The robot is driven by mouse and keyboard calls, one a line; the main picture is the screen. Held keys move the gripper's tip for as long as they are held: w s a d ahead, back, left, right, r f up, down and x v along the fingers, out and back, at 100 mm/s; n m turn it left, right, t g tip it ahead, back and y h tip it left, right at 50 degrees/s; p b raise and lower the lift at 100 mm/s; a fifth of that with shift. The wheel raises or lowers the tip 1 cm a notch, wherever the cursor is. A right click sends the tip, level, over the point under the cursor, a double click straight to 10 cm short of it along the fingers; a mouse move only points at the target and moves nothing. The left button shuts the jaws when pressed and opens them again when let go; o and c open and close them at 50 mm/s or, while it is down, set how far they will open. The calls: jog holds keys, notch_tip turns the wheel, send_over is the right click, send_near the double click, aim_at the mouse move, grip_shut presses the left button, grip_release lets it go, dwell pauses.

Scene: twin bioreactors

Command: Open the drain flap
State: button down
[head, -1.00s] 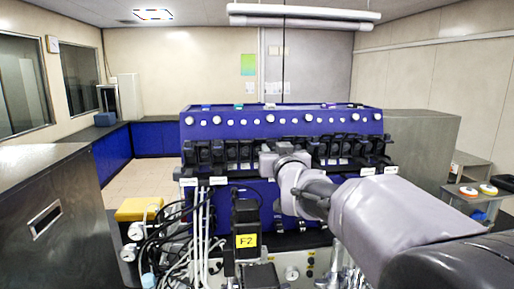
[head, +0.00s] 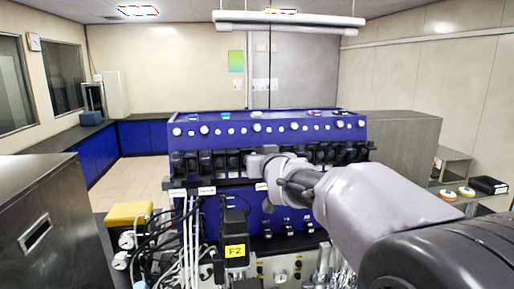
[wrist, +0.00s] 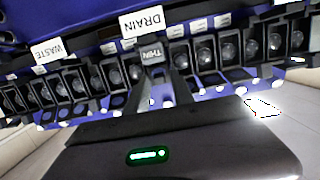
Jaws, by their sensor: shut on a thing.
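In the wrist view a white DRAIN label (wrist: 143,20) sits on the front of the blue bioreactor bench, just above the drain flap (wrist: 152,55), a small dark piece marked THIN. My gripper (wrist: 163,74) is shut on this flap; its two fingers reach up from the grey gripper body. How far the flap is tilted I cannot tell. In the head view my gripper (head: 256,166) is at the front of the blue bench (head: 290,130); my arm hides the flap there.
Rows of dark clamp-like units (wrist: 75,85) flank the fingers closely, with a WASTE label (wrist: 53,47) to the left. Cables and tubes (head: 190,240) hang at the lower left beside a yellow box (head: 128,213). A steel cabinet (head: 40,215) stands at left.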

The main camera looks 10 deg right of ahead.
notch_tip(320, 180, up, 3)
jog(key=g+p, duration=0.2)
jog(key=p, duration=0.3)
jog(key=g+p, duration=0.2)
jog(key=p, duration=0.4)
jog(key=shift+f+g, duration=0.2)
jog(key=shift+g, duration=0.1)
jog(key=g+p, duration=0.1)
jog(key=p, duration=0.1)
jog(key=g+p, duration=0.1)
jog(key=p, duration=0.2)
jog(key=shift+w+r+g+p, duration=0.15)
jog(key=shift+w+g+p, duration=0.05)
jog(key=shift+g+p, duration=0.2)
jog(key=shift+w+g+p, duration=0.15)
jog(key=shift+g+p, duration=0.8)
jog(key=shift+g, duration=0.15)
jog(key=shift+w+g, duration=0.15)
jog(key=shift+g, duration=0.85)
jog(key=c, duration=1.4)
grip_release()
